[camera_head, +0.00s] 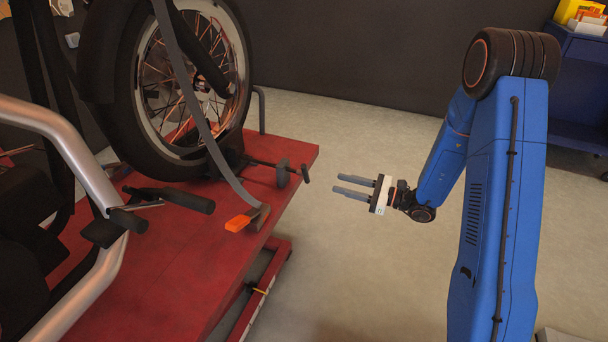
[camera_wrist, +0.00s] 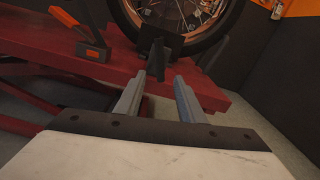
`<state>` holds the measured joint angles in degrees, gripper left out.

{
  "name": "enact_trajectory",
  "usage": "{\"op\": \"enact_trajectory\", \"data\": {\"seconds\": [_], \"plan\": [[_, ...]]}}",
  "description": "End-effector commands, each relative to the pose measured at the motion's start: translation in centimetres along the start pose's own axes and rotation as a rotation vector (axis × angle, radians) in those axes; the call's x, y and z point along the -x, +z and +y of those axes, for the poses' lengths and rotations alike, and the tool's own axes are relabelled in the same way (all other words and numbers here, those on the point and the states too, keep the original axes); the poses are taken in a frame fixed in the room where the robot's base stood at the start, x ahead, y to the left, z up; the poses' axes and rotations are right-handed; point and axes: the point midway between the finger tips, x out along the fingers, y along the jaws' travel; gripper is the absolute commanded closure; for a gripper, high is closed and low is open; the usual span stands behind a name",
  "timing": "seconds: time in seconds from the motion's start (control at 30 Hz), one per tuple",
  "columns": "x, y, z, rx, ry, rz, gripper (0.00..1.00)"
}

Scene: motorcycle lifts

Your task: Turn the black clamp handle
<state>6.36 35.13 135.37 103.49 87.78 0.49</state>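The black clamp handle (camera_head: 306,173) is a short crossbar on the end of a thin rod. The rod runs from the wheel clamp at the motorcycle's front tyre, past a dark round disc (camera_head: 283,173), to the edge of the red lift. My gripper (camera_head: 338,183) is open and empty, its two grey fingers pointing left at the handle with a small gap between tips and handle. In the wrist view, the handle (camera_wrist: 156,58) shows just beyond and between the open fingertips, hiding part of the clamp behind it.
The red lift platform (camera_head: 200,250) carries the motorcycle, whose front wheel (camera_head: 190,80) stands behind the clamp. A grey strap with an orange buckle (camera_head: 238,222) hangs down to the platform left of the handle. Clear floor (camera_head: 350,260) lies below my gripper. A blue cart (camera_head: 580,75) stands far right.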

Motion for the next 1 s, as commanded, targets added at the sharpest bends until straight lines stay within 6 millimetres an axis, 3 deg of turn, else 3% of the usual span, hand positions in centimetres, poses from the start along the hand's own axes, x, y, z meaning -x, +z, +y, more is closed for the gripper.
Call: {"op": "enact_trajectory", "data": {"seconds": [0.7,1.0], "plan": [[-11.8,0.0,0.2,0.001,0.005,0.000,0.64],[-14.3,0.0,0.1,0.000,0.001,0.000,0.64]]}}
